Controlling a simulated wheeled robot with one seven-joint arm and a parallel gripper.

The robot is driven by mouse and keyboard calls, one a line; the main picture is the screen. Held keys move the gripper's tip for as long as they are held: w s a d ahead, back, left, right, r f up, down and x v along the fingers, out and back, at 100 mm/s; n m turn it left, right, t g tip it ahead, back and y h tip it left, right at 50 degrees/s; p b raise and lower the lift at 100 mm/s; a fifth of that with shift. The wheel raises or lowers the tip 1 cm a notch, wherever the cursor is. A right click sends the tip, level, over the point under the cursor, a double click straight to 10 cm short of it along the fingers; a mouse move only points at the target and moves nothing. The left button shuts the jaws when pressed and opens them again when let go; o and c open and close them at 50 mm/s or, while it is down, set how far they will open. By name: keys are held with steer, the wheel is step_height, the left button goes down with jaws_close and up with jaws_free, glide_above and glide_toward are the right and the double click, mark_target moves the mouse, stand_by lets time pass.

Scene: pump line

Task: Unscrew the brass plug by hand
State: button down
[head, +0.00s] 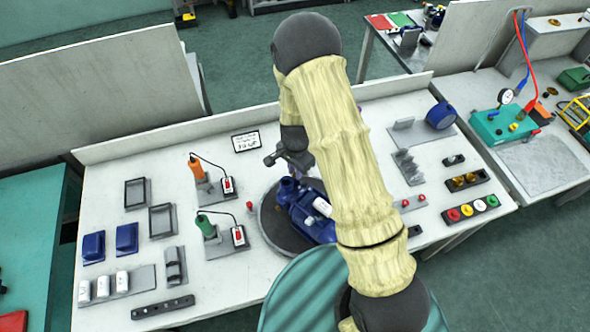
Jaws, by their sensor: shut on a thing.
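A blue pump (305,208) with a white label sits on a dark round turntable (270,222) in the middle of the bench. My gripper (293,165) is just above the pump's upper left end, partly behind my arm. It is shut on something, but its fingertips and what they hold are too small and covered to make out. The brass plug does not show on its own; it is hidden at the gripper. Whether the plug still touches the pump cannot be told.
Orange (196,168) and green (205,226) tools stand in holders left of the turntable. Small red-topped parts (421,197) and a tray of coloured caps (473,208) lie to the right. A sign (246,141) stands behind. Bare bench shows between them.

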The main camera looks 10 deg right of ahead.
steer(key=shift+r+p, duration=1.05)
steer(key=shift+r, duration=0.45)
